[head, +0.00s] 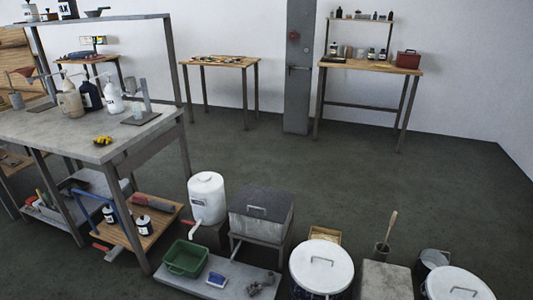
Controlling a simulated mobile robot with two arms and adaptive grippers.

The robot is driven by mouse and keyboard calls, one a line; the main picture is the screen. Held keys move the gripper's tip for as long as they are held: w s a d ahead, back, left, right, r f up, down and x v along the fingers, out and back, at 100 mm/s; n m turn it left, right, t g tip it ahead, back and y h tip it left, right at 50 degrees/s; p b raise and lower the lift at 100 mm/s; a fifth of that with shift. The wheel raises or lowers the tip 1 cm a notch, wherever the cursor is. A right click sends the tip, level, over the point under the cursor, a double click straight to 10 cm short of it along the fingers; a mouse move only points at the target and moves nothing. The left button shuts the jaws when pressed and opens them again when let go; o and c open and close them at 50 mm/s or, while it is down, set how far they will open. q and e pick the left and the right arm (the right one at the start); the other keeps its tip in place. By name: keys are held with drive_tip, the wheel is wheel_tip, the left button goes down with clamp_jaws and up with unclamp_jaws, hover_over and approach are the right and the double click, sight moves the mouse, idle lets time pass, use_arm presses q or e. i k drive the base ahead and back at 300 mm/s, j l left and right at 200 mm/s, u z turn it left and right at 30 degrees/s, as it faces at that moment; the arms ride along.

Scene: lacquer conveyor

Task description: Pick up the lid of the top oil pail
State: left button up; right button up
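Two round containers with white lids stand on the floor at the lower right. One white lid (312,275) has a metal loop handle and sits on a dark container, whose lower part is cut off by the bottom edge. The other white lid (445,289) also has a handle and is partly cut off at the bottom right. I cannot tell which of them is the top oil pail. Both lids rest in place. Neither of my grippers is in view.
A grey block (386,282) stands between the lidded containers. A dark-lidded box (262,202), a white tank (206,194) and a green bin (186,257) stand left of them. A workbench (60,128) fills the left side. The floor (370,185) behind is clear.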

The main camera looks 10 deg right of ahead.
sight(321, 265)
drive_tip(key=i+z, duration=0.5)
drive_tip(key=i, duration=0.5)
